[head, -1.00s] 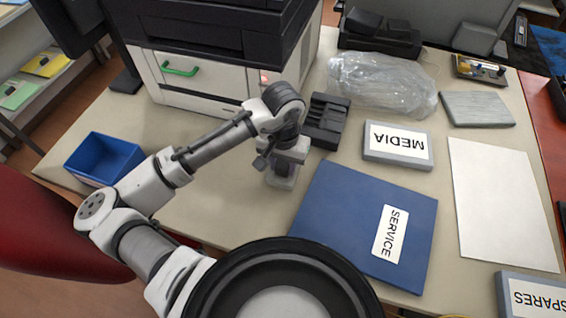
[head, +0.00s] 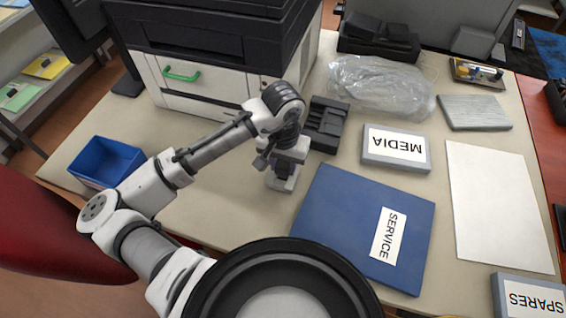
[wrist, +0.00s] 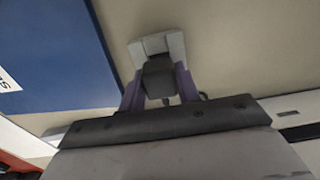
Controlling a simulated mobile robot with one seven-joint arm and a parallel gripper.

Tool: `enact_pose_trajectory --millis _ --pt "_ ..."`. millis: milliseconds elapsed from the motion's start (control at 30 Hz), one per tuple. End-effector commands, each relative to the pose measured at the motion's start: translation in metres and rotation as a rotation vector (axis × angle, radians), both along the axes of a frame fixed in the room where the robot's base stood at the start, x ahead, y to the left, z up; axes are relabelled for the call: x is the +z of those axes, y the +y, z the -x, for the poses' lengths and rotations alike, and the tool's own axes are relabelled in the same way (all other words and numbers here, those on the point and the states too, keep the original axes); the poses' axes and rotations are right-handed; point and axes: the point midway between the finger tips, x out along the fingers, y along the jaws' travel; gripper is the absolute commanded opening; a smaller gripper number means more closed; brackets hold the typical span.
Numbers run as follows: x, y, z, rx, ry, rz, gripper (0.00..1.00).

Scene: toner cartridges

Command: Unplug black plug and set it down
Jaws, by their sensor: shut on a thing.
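The black plug (wrist: 158,82) sits between the purple fingers of my gripper (wrist: 159,90) in the wrist view. My gripper is shut on it. A pale grey block (wrist: 143,47) lies just beyond the plug, and the plug overlaps it in the picture. I cannot tell whether the plug is still seated in it. In the head view my gripper (head: 283,171) points down over the pale block (head: 282,183) on the table, and the plug is hidden there.
The blue SERVICE binder (head: 335,218) lies right of my gripper. A black tray (head: 325,125) and the printer (head: 200,75) stand behind. A blue bin (head: 105,162) is at the left; bare tabletop (head: 215,195) lies between it and my gripper.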

Motion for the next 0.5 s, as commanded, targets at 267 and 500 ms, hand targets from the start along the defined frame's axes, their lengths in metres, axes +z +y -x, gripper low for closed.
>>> enact_pose_trajectory --millis 267,500 --pt "0.008 0.0 0.0 0.0 0.0 0.0 0.12" --pt "0.014 0.0 0.0 0.0 0.0 0.0 0.12"
